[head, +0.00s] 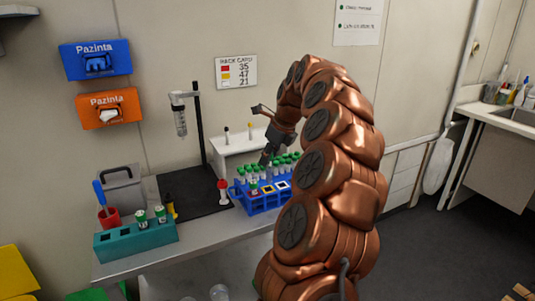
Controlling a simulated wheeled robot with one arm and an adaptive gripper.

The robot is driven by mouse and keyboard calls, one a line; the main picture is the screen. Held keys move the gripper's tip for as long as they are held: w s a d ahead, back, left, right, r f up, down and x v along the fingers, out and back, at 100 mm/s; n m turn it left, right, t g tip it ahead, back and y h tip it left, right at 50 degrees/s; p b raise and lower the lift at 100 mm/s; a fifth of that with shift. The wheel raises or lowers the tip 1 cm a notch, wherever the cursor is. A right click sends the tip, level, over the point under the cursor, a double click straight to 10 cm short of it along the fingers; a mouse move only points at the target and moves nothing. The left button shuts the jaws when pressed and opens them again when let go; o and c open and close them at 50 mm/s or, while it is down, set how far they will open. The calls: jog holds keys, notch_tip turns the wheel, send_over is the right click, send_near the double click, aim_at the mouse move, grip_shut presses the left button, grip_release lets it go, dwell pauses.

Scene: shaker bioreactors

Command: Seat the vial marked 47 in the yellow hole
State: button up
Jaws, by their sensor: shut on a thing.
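My gripper (266,160) is over the blue rack (265,205), pointing down, and is shut on a vial, mostly hidden and too small to read. The rack's front row has coloured square marks: the yellow-marked hole (268,189) is in the middle, with a white-marked hole (283,185) to its right. A green-capped vial (253,187) stands at the front left of the rack. Several green-capped vials fill the rows behind. The wall card (236,72) pairs red with 35, yellow with 47 and white with 21.
A teal rack (137,240) with green-capped vials stands at the front left, near a red cup (109,217). A red-topped item (223,191) stands left of the blue rack. A black stand (198,115) and a white shelf (232,150) are behind. The dark mat (190,190) has free room.

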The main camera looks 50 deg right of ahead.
aim_at(268, 182)
notch_tip(268, 182, down, 2)
jog(key=shift+a, duration=0.1)
jog(key=shift+r+b, duration=0.1)
jog(key=shift+b, duration=0.6)
dwell(0.7)
jog(key=shift+f+b, duration=1.9)
jog(key=shift+f, duration=0.8)
dwell(3.7)
